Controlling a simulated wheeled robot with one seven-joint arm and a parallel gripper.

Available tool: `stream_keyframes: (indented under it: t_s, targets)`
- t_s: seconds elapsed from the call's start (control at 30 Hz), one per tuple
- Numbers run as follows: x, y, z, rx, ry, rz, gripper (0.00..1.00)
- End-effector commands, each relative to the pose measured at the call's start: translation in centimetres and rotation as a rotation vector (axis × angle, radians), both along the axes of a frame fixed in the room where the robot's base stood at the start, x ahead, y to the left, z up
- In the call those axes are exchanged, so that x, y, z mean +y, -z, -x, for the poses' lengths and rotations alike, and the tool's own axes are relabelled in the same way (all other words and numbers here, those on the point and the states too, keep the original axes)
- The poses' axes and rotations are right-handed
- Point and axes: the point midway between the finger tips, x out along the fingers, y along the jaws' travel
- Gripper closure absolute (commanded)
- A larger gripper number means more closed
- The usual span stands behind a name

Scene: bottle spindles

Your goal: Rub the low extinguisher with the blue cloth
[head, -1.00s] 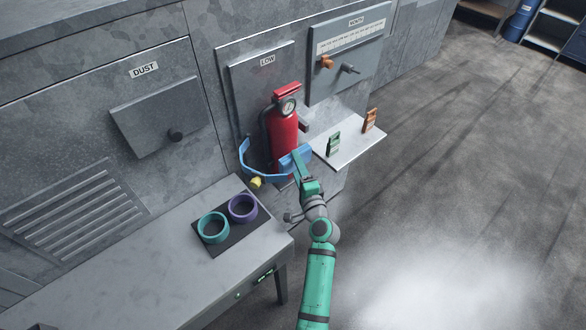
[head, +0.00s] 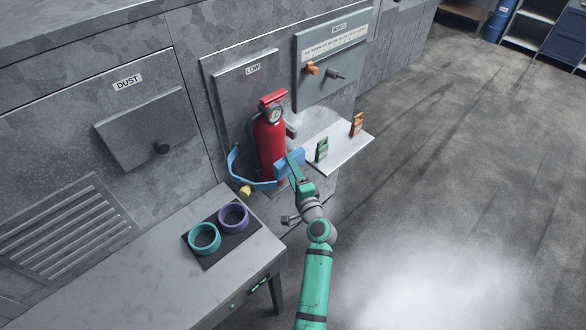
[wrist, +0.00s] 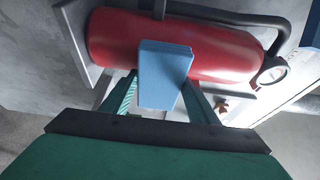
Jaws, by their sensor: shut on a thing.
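The red low extinguisher (head: 270,145) stands upright on the wall under the LOW label, with a gauge near its top. In the wrist view the extinguisher (wrist: 222,52) lies across the picture. My gripper (head: 295,168) is shut on the blue cloth (head: 287,164), a folded block. In the wrist view the cloth (wrist: 163,75) sticks out past the fingers of my gripper (wrist: 165,100) and overlaps the extinguisher's body. It looks against the body or very close; contact cannot be told for sure.
A blue strap (head: 250,182) with a yellow end curves around the extinguisher's lower left. A shelf (head: 345,152) at right holds a green tag (head: 322,149) and an orange tag (head: 357,125). The bench (head: 130,275) carries a teal ring (head: 204,239) and a purple ring (head: 233,217).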

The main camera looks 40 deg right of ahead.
Motion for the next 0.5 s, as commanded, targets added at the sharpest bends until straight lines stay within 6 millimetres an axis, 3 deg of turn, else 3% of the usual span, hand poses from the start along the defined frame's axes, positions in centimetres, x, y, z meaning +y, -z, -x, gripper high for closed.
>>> stream_keyframes:
  t_s: [0.2, 0.5]
  targets:
    - [2.1, 0.0, -0.3, 0.000, -0.010, 0.001, 0.64]
    - [3.4, -0.1, -0.4, 0.000, -0.014, 0.001, 0.64]
